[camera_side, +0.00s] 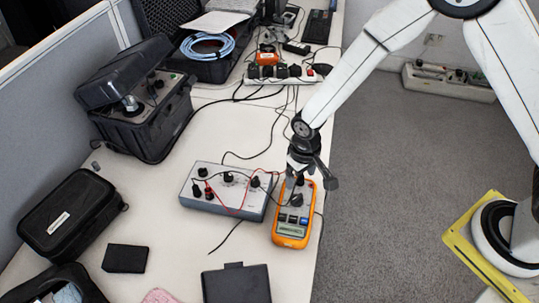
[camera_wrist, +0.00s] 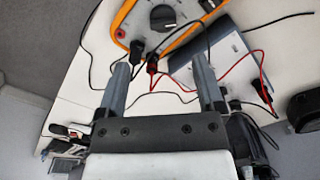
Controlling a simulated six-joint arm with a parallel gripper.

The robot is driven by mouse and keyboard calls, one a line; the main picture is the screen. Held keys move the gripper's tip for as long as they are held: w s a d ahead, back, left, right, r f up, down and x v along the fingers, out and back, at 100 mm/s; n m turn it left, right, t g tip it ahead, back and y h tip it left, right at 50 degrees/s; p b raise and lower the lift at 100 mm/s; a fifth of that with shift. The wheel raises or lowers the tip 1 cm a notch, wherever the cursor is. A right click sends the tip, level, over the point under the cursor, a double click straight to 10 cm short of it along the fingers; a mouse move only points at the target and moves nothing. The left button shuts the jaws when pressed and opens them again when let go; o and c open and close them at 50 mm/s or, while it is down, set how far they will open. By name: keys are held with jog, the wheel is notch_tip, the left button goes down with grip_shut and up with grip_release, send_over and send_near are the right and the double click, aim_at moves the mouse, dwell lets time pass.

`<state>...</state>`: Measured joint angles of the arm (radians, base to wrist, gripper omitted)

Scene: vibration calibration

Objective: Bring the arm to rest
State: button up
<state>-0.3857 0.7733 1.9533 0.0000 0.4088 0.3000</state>
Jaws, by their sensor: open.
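My gripper (camera_side: 307,172) hangs over the right edge of the desk, above the far end of an orange multimeter (camera_side: 291,231). In the wrist view my gripper (camera_wrist: 162,72) shows two grey fingers spread wide apart, with nothing solid held between them. The orange multimeter (camera_wrist: 165,18) shows at the top of that view, with its dial and plugged leads. Black and red leads (camera_wrist: 152,68) pass between and around the fingertips in the picture; I cannot tell whether they touch. The gap between fingertips and meter is unclear in the side view.
A grey box with knobs (camera_side: 226,190) stands left of the multimeter, wired by red and black leads. A black case with an instrument (camera_side: 140,98), a closed black case (camera_side: 70,212) and a power strip (camera_side: 282,74) are on the desk. Open carpet (camera_side: 390,190) lies to the right.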

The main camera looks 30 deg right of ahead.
jog(key=s+d+r+t, duration=0.1)
jog(key=s+d+r, duration=0.4)
jog(key=d+r, duration=0.2)
jog(key=s+d+r+m+t, duration=0.1)
jog(key=s+d+r, duration=0.3)
jog(key=d+r, duration=0.3)
jog(key=shift+s+d+r+t, duration=0.3)
jog(key=shift+s+d, duration=0.05)
jog(key=shift+d, duration=0.3)
